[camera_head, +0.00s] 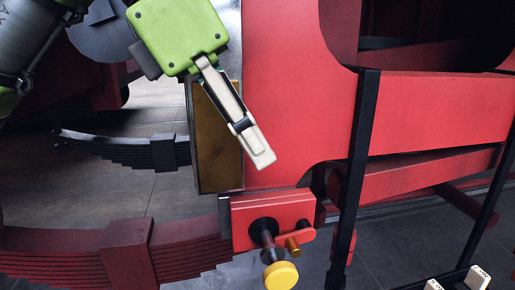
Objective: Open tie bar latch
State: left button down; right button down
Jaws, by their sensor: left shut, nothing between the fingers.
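A red latch block (265,212) is fixed low on the red frame, just right of the leaf spring's end. A dark round pivot with a shaft sticks out of it, and a yellow round knob (281,275) caps the shaft. A short red lever (293,236) reaches right from the pivot, with a brass pin (292,246) beside it. My left gripper (263,160) is green with pale fingers. It is shut and empty, pointing down and right in front of the red frame plate, above the latch block and apart from it in the picture.
A tall black bar (355,165) stands right of the latch. A red leaf spring (185,258) lies at the lower left, with a black leaf spring (110,148) behind. Grey floor shows between the parts.

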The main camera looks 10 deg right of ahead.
pick_arm(q)
jog(key=r+m+y+p, duration=0.1)
jog(key=m+y+p, duration=0.6)
jog(key=m, duration=1.1)
send_over(294, 244)
jog(key=h, duration=0.1)
jog(key=shift+s+p, duration=0.1)
jog(key=shift+p, duration=0.2)
jog(key=shift+f, duration=0.1)
notch_tip(294, 244, down, 14)
jog(key=shift+r, duration=0.1)
